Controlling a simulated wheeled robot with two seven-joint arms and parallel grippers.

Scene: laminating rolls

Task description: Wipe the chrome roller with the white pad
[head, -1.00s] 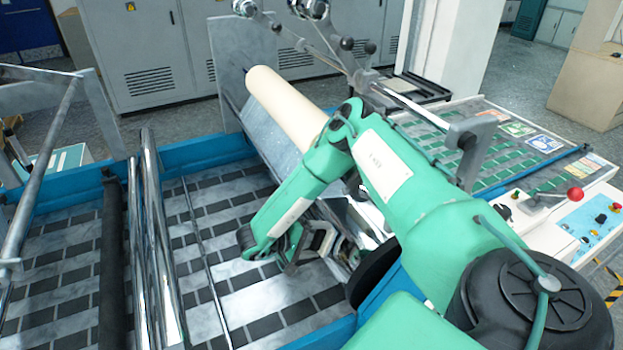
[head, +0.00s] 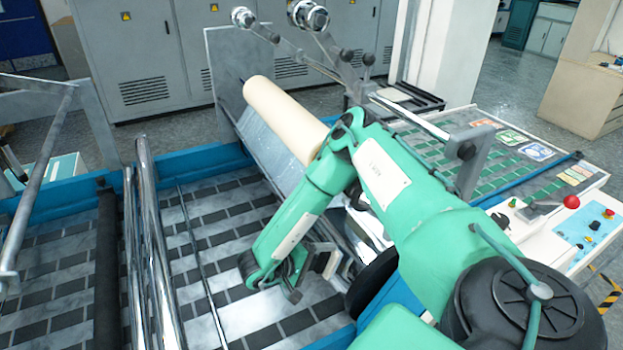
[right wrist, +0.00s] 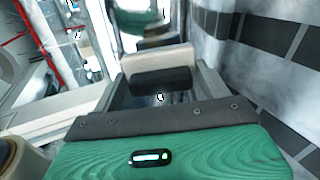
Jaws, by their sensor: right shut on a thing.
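The chrome roller (head: 368,228) is a shiny, mirror-like cylinder in the head view, partly hidden behind my right arm. My right gripper (head: 318,268) is beside its left side, low over the machine. It is shut on the white pad (head: 331,262), a small off-white block. In the right wrist view the pad (right wrist: 158,60) has a dark grip block (right wrist: 160,82) between the fingers. I cannot tell whether the pad touches the roller. My left gripper is not in view.
A cream roll (head: 282,115) lies behind my right forearm. Upright-looking chrome bars (head: 152,245) and a dark roller (head: 107,260) stand to the left. A control panel (head: 590,232) with a red knob is at the right. A blue frame (head: 215,160) borders the checkered bed.

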